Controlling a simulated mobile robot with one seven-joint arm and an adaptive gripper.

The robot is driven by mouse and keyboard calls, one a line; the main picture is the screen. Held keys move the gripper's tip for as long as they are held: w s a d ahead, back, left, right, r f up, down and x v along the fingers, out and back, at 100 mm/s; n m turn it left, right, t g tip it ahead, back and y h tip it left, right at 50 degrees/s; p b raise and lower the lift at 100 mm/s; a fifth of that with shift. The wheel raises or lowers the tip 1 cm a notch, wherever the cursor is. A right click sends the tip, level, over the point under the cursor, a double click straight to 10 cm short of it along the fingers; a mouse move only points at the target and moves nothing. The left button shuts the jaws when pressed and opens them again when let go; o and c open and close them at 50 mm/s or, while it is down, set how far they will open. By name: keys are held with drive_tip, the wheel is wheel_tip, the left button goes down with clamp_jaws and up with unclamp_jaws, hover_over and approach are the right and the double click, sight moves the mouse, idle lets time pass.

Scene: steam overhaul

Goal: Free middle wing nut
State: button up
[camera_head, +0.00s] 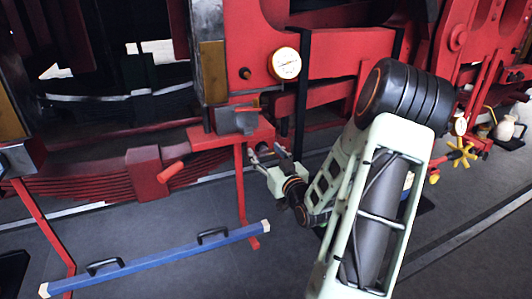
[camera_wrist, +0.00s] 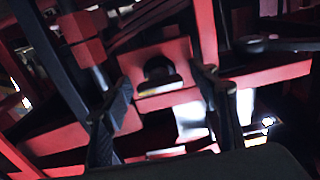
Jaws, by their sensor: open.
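My gripper (camera_head: 264,152) is open beside the red bracket (camera_head: 232,134) on the red frame. In the wrist view my gripper (camera_wrist: 165,84) shows its two dark fingers spread apart. Between and beyond them is a dark rounded part (camera_wrist: 158,70) set against a red plate (camera_wrist: 176,50). It is too dark to tell whether this is the middle wing nut, and no wing shape shows clearly. The fingers hold nothing. A grey block (camera_head: 237,120) sits on the bracket, just above and left of my gripper in the head view.
A thin red post (camera_head: 241,195) stands left of my gripper. A blue bar with black handles (camera_head: 155,259) lies lower left. A round gauge (camera_head: 286,63) is above. A yellow handwheel (camera_head: 461,152) is at the right. Grey floor (camera_head: 195,210) is open between the bar and the red frame.

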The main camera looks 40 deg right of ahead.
drive_tip(key=shift+c, duration=0.3)
drive_tip(key=c, duration=1.1)
drive_tip(key=shift+f+n+b, duration=0.15)
drive_tip(key=shift+n+b, duration=0.15)
drive_tip(key=shift+b, duration=0.25)
